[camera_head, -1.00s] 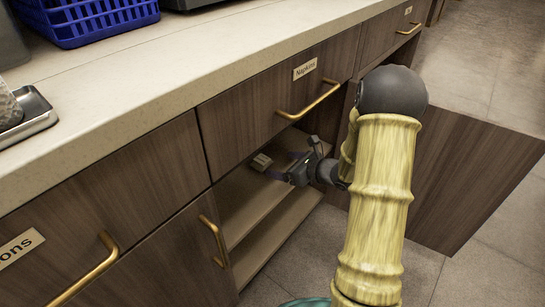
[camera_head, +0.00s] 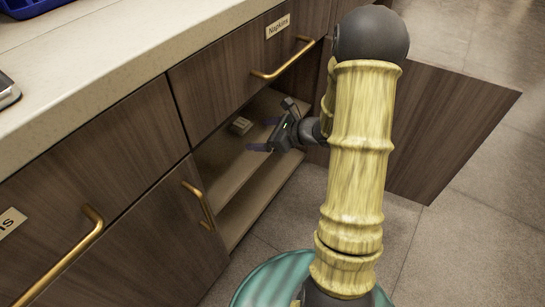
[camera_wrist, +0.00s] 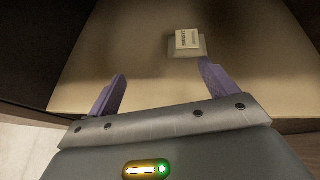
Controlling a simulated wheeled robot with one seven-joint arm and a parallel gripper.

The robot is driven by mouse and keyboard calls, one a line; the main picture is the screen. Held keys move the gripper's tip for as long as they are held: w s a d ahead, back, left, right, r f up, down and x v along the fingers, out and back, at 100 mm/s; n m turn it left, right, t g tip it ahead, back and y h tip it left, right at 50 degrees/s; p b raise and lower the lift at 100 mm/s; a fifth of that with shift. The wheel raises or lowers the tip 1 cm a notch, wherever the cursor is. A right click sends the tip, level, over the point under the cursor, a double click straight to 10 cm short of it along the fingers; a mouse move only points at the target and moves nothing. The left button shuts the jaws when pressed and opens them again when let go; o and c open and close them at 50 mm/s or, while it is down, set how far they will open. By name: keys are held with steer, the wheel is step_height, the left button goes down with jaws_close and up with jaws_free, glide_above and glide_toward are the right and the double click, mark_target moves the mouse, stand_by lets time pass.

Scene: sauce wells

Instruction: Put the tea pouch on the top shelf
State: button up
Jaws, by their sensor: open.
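A small pale pouch (camera_head: 241,126) with a printed label stands on the upper shelf (camera_head: 216,153) inside the open cabinet below the Napkins drawer. In the wrist view the pouch (camera_wrist: 187,44) lies ahead of my fingers, a little right of centre, on the bare shelf surface (camera_wrist: 110,50). My gripper (camera_head: 261,134) is open and empty at the cabinet opening. It points at the shelf, to the right of the pouch in the head view and apart from it. Its two purple fingers also show in the wrist view (camera_wrist: 162,85).
A lower shelf (camera_head: 262,195) shows beneath. The open cabinet door (camera_head: 450,120) stands to the right. The Napkins drawer (camera_head: 225,75) is shut above, its brass handle (camera_head: 285,62) jutting out. A closed door with a brass handle (camera_head: 197,205) is on the left.

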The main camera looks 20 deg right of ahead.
steer(key=s+a+n+g, duration=0.1)
steer(key=s+a+n, duration=0.1)
steer(key=s+a+n+g, duration=0.2)
steer(key=s, duration=0.1)
steer(key=shift+s+a+r+n+g+y, duration=0.1)
steer(key=shift+a+r+n+g+y, duration=0.05)
steer(key=shift+a+n+g+y, duration=0.2)
steer(key=s+d+r+n+g+h, duration=0.1)
steer(key=s+r+n+g+h, duration=0.2)
steer(key=s+n+h, duration=0.6)
steer(key=s+n, duration=0.4)
steer(key=n, duration=0.9)
steer(key=shift+s, duration=0.2)
steer(key=shift+d+r, duration=0.1)
steer(key=shift+r, duration=0.05)
